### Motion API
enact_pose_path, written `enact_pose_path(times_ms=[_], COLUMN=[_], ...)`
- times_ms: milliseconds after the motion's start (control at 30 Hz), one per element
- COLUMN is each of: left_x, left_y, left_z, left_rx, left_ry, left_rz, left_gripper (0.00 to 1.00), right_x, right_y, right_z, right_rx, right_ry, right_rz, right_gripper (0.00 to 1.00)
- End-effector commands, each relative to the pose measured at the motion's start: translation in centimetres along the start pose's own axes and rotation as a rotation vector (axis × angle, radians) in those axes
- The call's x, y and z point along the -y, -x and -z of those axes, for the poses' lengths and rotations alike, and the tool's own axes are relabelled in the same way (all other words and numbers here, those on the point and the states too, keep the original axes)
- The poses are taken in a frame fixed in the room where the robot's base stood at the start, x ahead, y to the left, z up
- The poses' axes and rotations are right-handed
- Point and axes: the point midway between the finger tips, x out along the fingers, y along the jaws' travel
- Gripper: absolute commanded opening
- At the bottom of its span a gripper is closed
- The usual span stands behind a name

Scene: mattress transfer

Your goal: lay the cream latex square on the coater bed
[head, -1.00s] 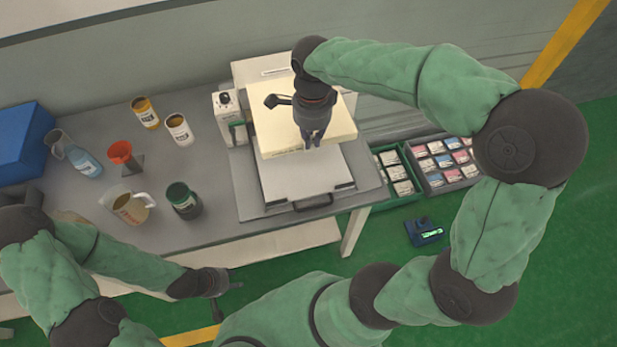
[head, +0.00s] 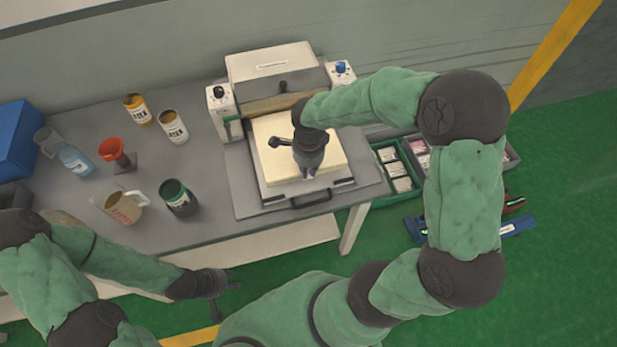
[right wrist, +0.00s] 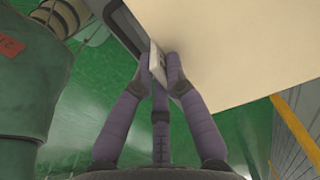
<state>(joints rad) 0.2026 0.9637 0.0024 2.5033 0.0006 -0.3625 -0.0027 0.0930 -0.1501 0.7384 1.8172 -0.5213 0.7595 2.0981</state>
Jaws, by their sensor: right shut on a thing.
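The cream latex square (head: 333,148) is over the coater bed (head: 345,184), whose grey front strip shows past the square's near edge. I cannot tell whether the square touches the bed. My right gripper (head: 308,174) is shut on the square's near edge, pointing down. In the right wrist view its fingers (right wrist: 160,62) pinch the edge at a small white patch, and the cream square (right wrist: 235,45) fills the upper right. My left gripper (head: 224,290) hangs in front of the table with its fingers spread and empty.
The coater's housing (head: 270,62) stands behind the bed, with a knob post (head: 220,97) at left. A green crate (head: 385,157) sits right of the table.

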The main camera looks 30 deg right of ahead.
Motion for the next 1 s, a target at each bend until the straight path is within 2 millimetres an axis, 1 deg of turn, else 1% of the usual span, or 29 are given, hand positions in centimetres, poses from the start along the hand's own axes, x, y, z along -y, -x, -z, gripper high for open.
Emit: enact_pose_path(times_ms=[33, 100, 200, 267, 367, 567, 733, 767, 800, 833, 1000], left_x=[0.1, 0.2, 0.3, 0.3, 0.3, 0.3, 0.4, 0.4, 0.4, 0.4, 0.4], left_y=[-0.3, -0.5, -0.7, -0.8, -0.8, -0.8, -1.2, -1.2, -1.1, -1.1, -1.1], left_z=[0.0, 0.0, 0.0, 0.0, 0.0, 0.0, 0.1, 0.1, 0.0, 0.0, 0.0], left_rx=[0.0, 0.0, 0.0, 0.0, 0.0, 0.0, 0.0, 0.0, 0.0, 0.0, 0.0], left_ry=[0.0, 0.0, 0.0, 0.0, 0.0, 0.0, 0.0, 0.0, 0.0, 0.0, 0.0], left_rz=[0.0, 0.0, 0.0, 0.0, 0.0, 0.0, 0.0, 0.0, 0.0, 0.0, 0.0], left_gripper=[0.4, 0.4, 0.4, 0.4, 0.4, 0.4, 0.4, 0.4, 0.4, 0.4, 0.4], right_x=[-0.1, -0.2, -0.1, -0.1, -0.1, -0.1, -0.1, -0.1, -0.1, -0.1, -0.1], right_y=[-1.1, -2.3, -3.7, -4.2, -4.5, -4.5, -4.8, -4.8, -4.8, -4.7, -4.7], right_z=[0.0, 0.0, 0.0, 0.0, 0.0, 0.0, 0.0, 0.0, 0.0, 0.0, 0.0], right_rx=[-0.001, 0.0, -0.001, 0.0, 0.0, 0.0, 0.0, 0.0, 0.0, 0.0, 0.0], right_ry=[0.0, 0.0, 0.001, 0.0, -0.001, 0.0, 0.0, 0.0, 0.0, 0.0, 0.0], right_rz=[-0.004, -0.005, -0.003, -0.001, -0.001, 0.0, 0.0, -0.001, -0.001, -0.001, -0.001], right_gripper=[0.0, 0.0, 0.0, 0.0, 0.0, 0.0, 0.0, 0.16, 0.28, 0.36, 0.37])
